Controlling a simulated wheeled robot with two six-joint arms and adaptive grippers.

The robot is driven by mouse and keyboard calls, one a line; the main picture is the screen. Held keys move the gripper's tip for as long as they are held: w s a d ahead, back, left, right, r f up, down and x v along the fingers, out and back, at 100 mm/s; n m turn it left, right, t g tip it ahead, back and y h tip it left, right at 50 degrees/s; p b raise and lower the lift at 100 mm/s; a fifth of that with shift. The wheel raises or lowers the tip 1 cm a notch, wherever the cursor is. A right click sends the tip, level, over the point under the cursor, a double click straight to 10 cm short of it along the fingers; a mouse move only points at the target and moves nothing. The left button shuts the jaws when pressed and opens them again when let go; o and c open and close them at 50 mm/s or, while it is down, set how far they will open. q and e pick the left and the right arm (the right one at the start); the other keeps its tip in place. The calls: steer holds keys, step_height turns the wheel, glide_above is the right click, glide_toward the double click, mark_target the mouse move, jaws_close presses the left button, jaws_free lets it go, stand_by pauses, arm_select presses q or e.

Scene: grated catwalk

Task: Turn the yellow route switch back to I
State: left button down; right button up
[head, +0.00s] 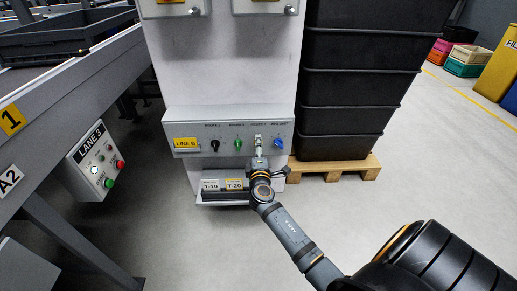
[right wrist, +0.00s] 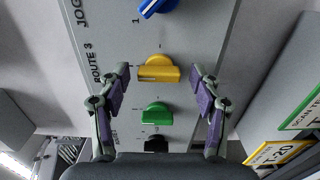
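The yellow route switch (right wrist: 158,69) sits on the grey control panel beside the ROUTE 3 label in the right wrist view. Its grip bar lies across that picture, left to right. My right gripper (right wrist: 159,78) is open, with one finger on each side of the yellow switch and a visible gap on both sides. In the head view my right gripper (head: 258,150) is in front of the panel (head: 180,122) and hides the yellow switch. My left gripper is not in view.
On the panel, a green switch (head: 238,145) and black switch (head: 215,145) are left of my gripper, and a blue switch (head: 278,143) is right. Black crates (head: 350,90) stand on a pallet at right. A LANE 3 box (head: 97,160) is at left.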

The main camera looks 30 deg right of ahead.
steer(key=v, duration=1.2)
stand_by(0.3)
